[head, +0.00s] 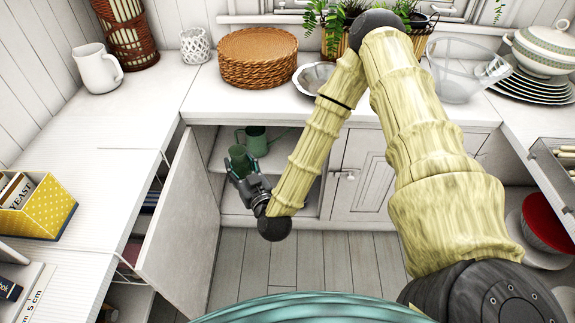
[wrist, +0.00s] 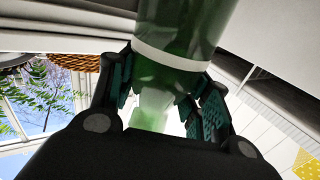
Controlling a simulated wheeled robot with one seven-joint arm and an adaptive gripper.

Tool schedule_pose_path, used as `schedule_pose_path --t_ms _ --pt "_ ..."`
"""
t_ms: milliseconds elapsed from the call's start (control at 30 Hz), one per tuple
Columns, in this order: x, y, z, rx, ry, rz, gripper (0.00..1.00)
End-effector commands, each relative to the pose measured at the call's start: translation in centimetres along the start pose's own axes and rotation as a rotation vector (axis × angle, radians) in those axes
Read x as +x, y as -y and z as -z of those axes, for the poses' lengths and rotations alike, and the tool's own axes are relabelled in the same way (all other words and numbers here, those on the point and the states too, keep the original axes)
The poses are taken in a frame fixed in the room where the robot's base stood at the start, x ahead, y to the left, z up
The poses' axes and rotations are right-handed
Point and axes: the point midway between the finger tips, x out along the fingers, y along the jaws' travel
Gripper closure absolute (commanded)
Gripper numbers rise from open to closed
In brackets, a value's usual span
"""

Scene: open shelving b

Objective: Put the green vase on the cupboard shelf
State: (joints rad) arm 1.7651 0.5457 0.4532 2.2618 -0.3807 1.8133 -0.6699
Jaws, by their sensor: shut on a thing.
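The green vase (head: 238,156) is in my gripper (head: 243,172), inside the opening of the cupboard in the head view. In the wrist view the vase (wrist: 185,30) is translucent green with a pale band, and my gripper's fingers (wrist: 160,95) are closed around its narrower part. The cupboard shelf (head: 279,160) is pale and lies behind and beside the gripper. Whether the vase touches the shelf is hard to tell.
The open cupboard door (head: 181,218) stands close on the left. The white countertop (head: 222,104) is above, with a wicker stack (head: 258,62) and a metal bowl (head: 308,79). Free shelf shows right of the mug.

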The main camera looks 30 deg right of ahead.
Motion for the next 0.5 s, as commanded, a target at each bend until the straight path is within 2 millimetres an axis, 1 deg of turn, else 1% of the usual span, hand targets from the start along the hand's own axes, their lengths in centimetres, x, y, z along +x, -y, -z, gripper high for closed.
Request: schedule_pose_path --t_ms 33,100,300,500 --pt "0.1 -0.5 -2.2 -0.003 -0.001 -0.006 0.88" --pt "0.2 -1.4 -4.0 -0.005 -0.001 -0.019 0.88" --pt "0.8 -4.6 -8.6 -0.005 -0.003 -0.067 0.88" --pt "1.6 -8.2 -12.4 -0.007 -0.004 -0.127 0.88"
